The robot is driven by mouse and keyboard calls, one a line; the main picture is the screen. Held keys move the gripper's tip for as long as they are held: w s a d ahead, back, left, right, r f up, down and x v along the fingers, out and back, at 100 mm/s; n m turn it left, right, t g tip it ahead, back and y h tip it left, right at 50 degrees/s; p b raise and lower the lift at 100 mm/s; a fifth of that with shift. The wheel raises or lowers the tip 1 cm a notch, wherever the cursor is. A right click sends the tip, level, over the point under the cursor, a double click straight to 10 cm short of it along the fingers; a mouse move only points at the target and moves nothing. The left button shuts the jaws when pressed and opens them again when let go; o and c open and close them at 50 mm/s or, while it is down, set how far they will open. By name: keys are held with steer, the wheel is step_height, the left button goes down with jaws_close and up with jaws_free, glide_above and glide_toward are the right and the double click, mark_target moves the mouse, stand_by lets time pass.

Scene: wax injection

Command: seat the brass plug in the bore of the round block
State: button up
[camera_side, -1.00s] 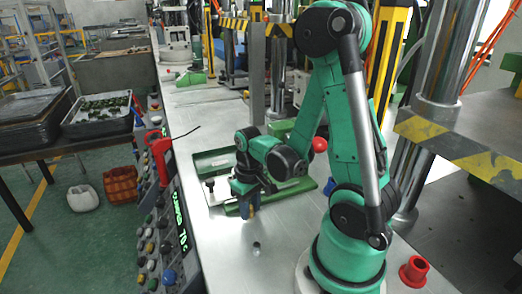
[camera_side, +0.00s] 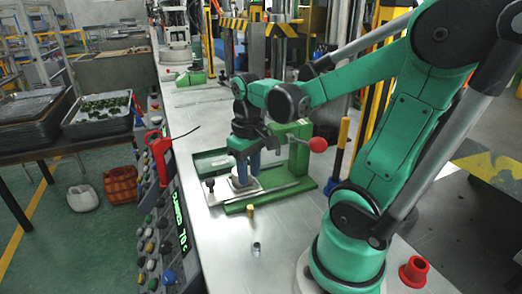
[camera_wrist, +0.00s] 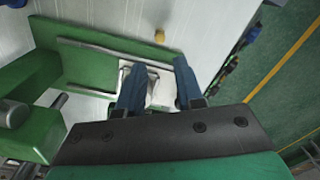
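The brass plug (camera_side: 250,210) stands upright on the pale bench, just in front of the green fixture's front edge. It also shows in the wrist view (camera_wrist: 160,37), beyond my fingertips. A small grey round piece with a dark top (camera_side: 256,248), apparently the round block with its bore, stands on the bench nearer the camera, apart from the plug. My gripper (camera_side: 247,168) points down over the fixture, behind the plug. In the wrist view its blue fingers (camera_wrist: 158,80) are apart, with a pale grey block (camera_wrist: 160,97) of the fixture visible between them. Nothing is held.
The green fixture (camera_side: 292,189) has a rail, an upright and a red ball knob (camera_side: 318,144). A dark-topped post (camera_side: 210,184) stands at its left. A red cup-shaped piece (camera_side: 414,270) sits at right. A control panel (camera_side: 172,235) lines the left edge.

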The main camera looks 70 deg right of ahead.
steer(key=w+a+r+n+t, duration=0.2)
steer(key=w+a+r+t, duration=0.1)
steer(key=a, duration=0.4)
steer(key=shift+w+a+n+t+h, duration=0.35)
steer(key=shift+w+t, duration=0.2)
steer(key=shift+t, duration=0.55)
steer(key=o, duration=0.4)
steer(key=a, duration=0.1)
steer(key=a+t, duration=0.1)
steer(key=w+a+n+t, duration=0.1)
steer(key=shift+r, duration=0.25)
